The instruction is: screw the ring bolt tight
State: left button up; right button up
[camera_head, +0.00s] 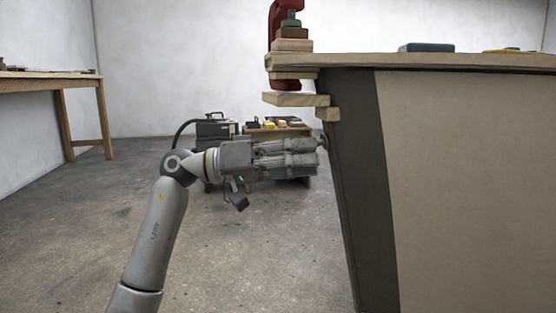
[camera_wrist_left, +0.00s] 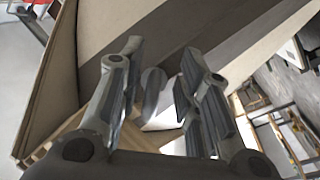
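My left gripper (camera_head: 316,150) reaches in from the left, level, with its fingertips close to the dark edge of the plywood hull (camera_head: 460,180). The small grey ring bolt (camera_head: 323,142) shows at that edge, just past the fingertips. In the left wrist view the two fingers (camera_wrist_left: 160,62) stand apart. A grey rounded piece, seemingly the ring bolt (camera_wrist_left: 152,90), shows between them, with a gap on either side. The bolt's shank and how far it sits in the hull are hidden. My right gripper is in neither view.
A red clamp (camera_head: 275,35) and stacked wood blocks (camera_head: 295,99) sit at the hull's top left corner, above my gripper. A wooden table (camera_head: 50,80) stands far left. A dark case (camera_head: 213,128) and a low bench stand behind. The floor at left is clear.

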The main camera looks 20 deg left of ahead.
pick_arm(q)
jog(key=v, duration=1.1)
jog(key=shift+a, duration=0.35)
jog(key=shift+s, duration=0.1)
jog(key=shift+c, duration=0.5)
